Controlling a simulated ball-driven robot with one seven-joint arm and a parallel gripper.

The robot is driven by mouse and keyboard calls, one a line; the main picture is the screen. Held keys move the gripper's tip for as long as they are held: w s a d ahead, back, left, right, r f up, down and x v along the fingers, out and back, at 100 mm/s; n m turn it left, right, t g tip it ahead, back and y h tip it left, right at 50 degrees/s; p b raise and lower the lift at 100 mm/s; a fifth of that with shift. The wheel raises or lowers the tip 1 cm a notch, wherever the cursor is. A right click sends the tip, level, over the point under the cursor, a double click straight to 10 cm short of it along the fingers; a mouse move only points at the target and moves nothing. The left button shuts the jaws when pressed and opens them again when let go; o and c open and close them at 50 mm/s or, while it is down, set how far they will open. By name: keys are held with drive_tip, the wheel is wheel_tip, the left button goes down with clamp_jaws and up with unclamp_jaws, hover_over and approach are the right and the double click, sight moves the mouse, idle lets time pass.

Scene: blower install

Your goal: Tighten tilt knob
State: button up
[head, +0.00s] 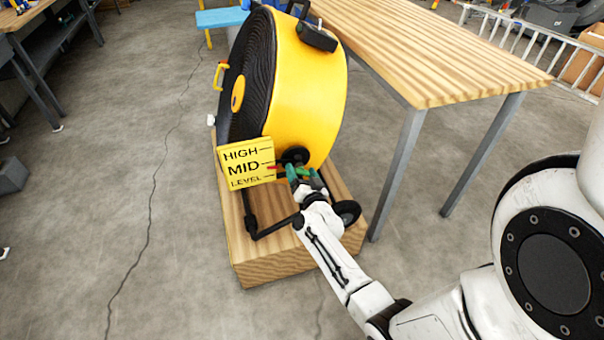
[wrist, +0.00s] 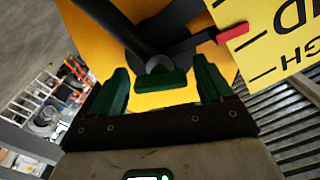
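The yellow drum-shaped blower (head: 305,85) stands tilted on a wooden box. A yellow level sign (head: 246,162) reading HIGH, MID, LEVEL is beside its pivot, with a red pointer (head: 277,167) near MID; the pointer also shows in the wrist view (wrist: 232,32). A green piece with a grey round centre, seemingly the tilt knob (wrist: 160,80), sits at the black bracket. My gripper (wrist: 161,88) has its green fingers apart, one on each side of the knob, with gaps visible. In the head view my gripper (head: 302,172) is at the pivot, and it partly hides the knob.
The wooden box (head: 262,268) bears the blower and its black stand with a wheel (head: 347,211). A wooden table (head: 430,45) stands close on the right. A ladder (head: 535,35) lies behind it. The concrete floor on the left is mostly clear.

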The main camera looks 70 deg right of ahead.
drive_tip(key=c, duration=0.9)
drive_tip(key=shift+c, duration=0.2)
drive_tip(key=shift+m, duration=0.4)
drive_tip(key=m+b, duration=0.1)
drive_tip(key=m, duration=0.4)
drive_tip(key=shift+m, duration=0.4)
drive_tip(key=m+b, duration=0.1)
drive_tip(key=m, duration=0.4)
drive_tip(key=shift+m, duration=0.4)
drive_tip(key=o, duration=1.1)
drive_tip(key=shift+c, duration=0.2)
